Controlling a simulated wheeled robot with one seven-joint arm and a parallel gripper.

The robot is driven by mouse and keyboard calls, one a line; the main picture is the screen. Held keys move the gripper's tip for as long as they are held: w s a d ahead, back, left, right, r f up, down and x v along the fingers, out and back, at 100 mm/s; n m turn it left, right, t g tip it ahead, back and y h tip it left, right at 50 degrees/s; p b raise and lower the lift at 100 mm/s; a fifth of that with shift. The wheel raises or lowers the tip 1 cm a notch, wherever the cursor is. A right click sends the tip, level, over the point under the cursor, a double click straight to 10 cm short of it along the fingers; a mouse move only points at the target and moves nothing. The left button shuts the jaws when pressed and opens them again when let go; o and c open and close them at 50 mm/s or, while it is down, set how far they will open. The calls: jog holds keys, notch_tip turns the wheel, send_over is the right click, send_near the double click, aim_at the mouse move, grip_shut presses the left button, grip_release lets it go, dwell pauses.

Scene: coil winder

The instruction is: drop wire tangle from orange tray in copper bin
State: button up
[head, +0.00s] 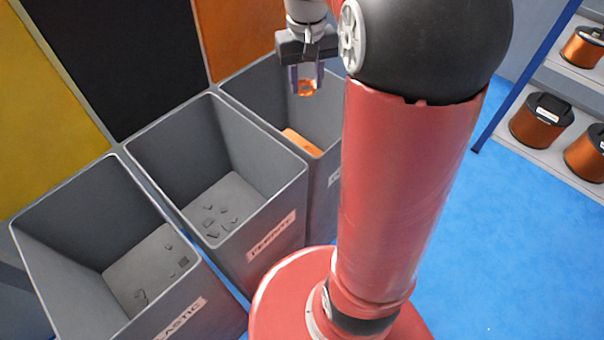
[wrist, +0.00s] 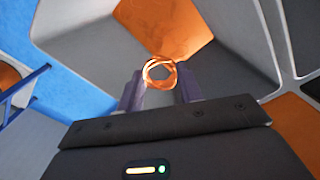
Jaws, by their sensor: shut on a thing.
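The wire tangle (head: 306,88) is a small ring of orange copper wire. My gripper (head: 307,80) is shut on it and holds it over the rightmost grey bin (head: 262,82). In the wrist view the tangle (wrist: 160,73) sits between the two fingertips of my gripper (wrist: 160,90). The bin under it (wrist: 102,28) has orange material (wrist: 165,28) inside, which also shows in the head view (head: 303,142). An orange panel stands behind this bin. Its label is mostly hidden by my arm. The orange tray is not in view.
A middle grey bin (head: 160,125) and a left grey bin labelled PLASTIC (head: 50,215) stand alongside, each with small dark scraps. Copper spools (head: 540,122) sit on a shelf at the right. Blue floor (head: 470,250) lies open at the right.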

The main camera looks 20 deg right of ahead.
jog(key=o, duration=1)
jog(key=shift+o, duration=0.2)
jog(key=shift+r, duration=0.1)
notch_tip(320, 180, up, 8)
jog(key=shift+f+p, duration=0.15)
jog(key=shift+p, duration=0.45)
